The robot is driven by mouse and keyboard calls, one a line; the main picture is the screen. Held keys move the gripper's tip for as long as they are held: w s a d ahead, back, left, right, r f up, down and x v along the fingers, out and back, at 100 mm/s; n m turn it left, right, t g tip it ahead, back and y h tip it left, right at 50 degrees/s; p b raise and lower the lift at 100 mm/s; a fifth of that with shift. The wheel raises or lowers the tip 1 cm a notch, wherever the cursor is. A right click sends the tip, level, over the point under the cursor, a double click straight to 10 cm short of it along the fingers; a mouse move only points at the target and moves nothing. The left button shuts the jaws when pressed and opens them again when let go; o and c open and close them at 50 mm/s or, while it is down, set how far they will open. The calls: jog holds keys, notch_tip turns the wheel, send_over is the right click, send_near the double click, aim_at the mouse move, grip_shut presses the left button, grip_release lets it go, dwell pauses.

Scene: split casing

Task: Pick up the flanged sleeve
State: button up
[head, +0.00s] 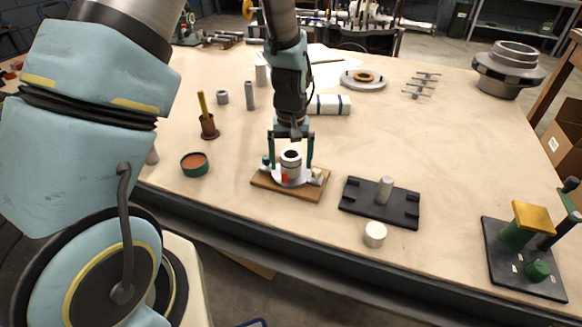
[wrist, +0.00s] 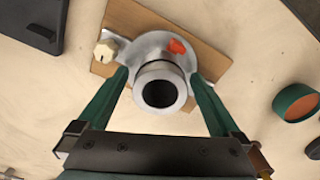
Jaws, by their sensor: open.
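The flanged sleeve (head: 291,159) is a grey metal cylinder with a dark bore, standing upright in a light grey casing (head: 276,177) on a wooden board (head: 318,190). In the wrist view the sleeve (wrist: 160,72) shows its round open end towards me, and the casing (wrist: 140,50) lies under it. My gripper (head: 291,160) is open, pointing down, with one green finger on each side of the sleeve. In the wrist view my gripper (wrist: 160,85) straddles the sleeve; I cannot tell whether the fingers touch it. The sleeve's flange is not clearly visible.
A red part (wrist: 176,46) and a cream knob (wrist: 105,50) sit on the casing's edges. A black fixture plate (head: 360,200) with a grey peg lies to the right. A green round tin (head: 194,165) stands to the left.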

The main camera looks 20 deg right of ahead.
grip_shut()
dwell(0.8)
jog(key=shift+r, duration=0.1)
